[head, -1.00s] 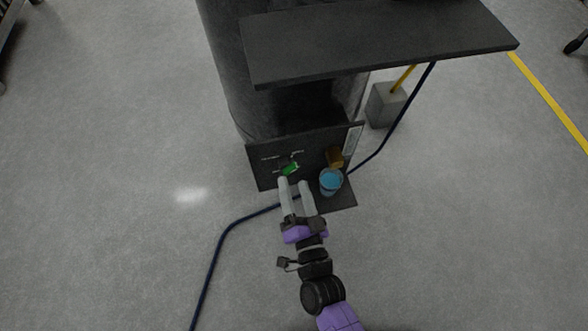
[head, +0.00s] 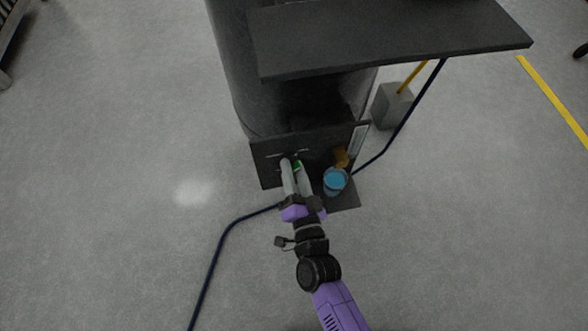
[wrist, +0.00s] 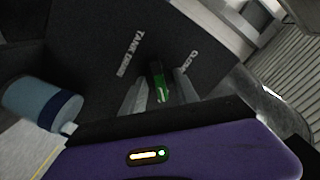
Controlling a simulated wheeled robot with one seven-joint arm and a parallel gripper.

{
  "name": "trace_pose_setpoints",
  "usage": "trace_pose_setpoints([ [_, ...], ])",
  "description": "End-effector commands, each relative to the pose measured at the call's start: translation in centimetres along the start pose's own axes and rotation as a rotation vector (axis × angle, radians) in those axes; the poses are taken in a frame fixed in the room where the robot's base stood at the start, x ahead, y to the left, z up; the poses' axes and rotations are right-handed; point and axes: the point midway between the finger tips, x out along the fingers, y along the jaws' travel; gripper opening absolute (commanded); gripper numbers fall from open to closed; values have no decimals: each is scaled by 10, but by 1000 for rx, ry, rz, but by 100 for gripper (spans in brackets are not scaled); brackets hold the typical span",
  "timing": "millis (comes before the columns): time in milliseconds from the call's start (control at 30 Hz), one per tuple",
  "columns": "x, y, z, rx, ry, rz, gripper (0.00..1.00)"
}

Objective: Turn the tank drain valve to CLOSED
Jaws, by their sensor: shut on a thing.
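The tank drain valve has a green handle (head: 298,164) on a dark panel (head: 266,163) low on the front of the tank. The handle also shows in the wrist view (wrist: 158,84), between the two fingers. My gripper (head: 293,168) is at the panel, its fingers shut on the green handle and partly hiding it in the head view. In the wrist view, white lettering reading TANK DRAIN (wrist: 131,52) stands left of the handle. A shorter label (wrist: 188,63), partly legible as CLOS, stands right of it.
A container with a blue top (head: 335,180) stands right of my gripper on a dark ledge (head: 347,199), below an orange-brown fitting (head: 341,156). A dark shelf (head: 390,45) overhangs the panel. A blue hose (head: 222,238) runs across the floor. Open floor lies to the left.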

Motion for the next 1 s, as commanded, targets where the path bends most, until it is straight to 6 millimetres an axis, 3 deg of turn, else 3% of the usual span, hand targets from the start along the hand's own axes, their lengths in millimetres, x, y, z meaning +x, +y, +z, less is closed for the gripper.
trace_pose_setpoints([
  [467, 0, -1, -2, -132, 0, 3, 0],
  [1000, 0, -3, -1, -622, 0, 3, 0],
])
